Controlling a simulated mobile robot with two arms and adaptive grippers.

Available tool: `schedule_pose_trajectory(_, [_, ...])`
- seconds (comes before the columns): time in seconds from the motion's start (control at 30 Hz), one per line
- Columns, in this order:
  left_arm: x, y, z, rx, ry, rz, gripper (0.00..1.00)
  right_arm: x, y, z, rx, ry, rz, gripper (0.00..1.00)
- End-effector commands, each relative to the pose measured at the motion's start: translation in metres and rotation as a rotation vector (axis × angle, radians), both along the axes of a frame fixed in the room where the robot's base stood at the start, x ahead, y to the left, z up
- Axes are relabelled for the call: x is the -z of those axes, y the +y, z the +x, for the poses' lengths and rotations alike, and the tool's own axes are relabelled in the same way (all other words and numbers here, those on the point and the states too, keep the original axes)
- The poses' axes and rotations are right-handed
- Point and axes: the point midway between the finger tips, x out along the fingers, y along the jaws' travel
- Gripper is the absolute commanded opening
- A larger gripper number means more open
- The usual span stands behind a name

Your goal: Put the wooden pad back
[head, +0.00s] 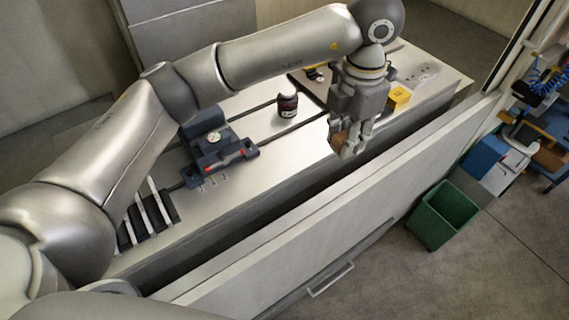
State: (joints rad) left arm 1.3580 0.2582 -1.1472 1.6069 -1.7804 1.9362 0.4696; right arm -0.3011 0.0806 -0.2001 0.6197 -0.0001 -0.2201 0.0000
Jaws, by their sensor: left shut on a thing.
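My left gripper (349,150) reaches in from the left and points down near the front edge of the metal table. It is shut on a small brown wooden pad (337,142), which shows at the left side of its fingers. Most of the pad is hidden by the fingers. The gripper and the pad appear to be above the front edge of the table; I cannot tell the exact height. My right gripper is not in view.
The metal table (262,124) carries a dark vise (216,152), a dark jar (287,108), a yellow block (399,97) and black strips with light bars (146,218). A pale panel (270,255) runs along its front. A green bin (441,214) stands on the floor at right.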

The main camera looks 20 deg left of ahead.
Motion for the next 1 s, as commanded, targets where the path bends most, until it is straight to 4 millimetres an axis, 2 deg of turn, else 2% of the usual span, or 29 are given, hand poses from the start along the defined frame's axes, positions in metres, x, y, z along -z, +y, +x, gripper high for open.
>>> schedule_pose_trajectory(0.13, [-0.002,-0.008,0.001,-0.095,0.001,0.003,0.11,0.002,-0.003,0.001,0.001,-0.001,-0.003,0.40])
schedule_pose_trajectory(0.27, [-0.002,-0.006,0.003,-0.133,0.003,0.004,0.11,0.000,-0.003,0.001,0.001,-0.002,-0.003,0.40])
schedule_pose_trajectory(0.37, [0.004,0.010,0.005,-0.141,0.006,0.005,0.11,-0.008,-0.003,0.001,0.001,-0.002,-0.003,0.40])
schedule_pose_trajectory(0.47, [0.012,0.034,0.009,-0.143,0.007,0.005,0.11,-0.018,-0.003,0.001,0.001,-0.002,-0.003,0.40])
schedule_pose_trajectory(0.67, [0.034,0.083,0.017,-0.140,0.006,0.006,0.11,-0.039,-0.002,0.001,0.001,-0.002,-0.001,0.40])
schedule_pose_trajectory(0.7, [0.044,0.089,0.018,-0.139,0.009,0.006,0.11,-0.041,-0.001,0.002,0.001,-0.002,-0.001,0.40])
schedule_pose_trajectory(0.83, [0.068,0.106,0.022,-0.137,0.008,0.006,0.11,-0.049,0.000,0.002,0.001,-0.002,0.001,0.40])
schedule_pose_trajectory(1.0, [0.085,0.118,0.025,-0.134,0.004,0.004,0.11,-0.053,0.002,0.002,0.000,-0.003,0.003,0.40])
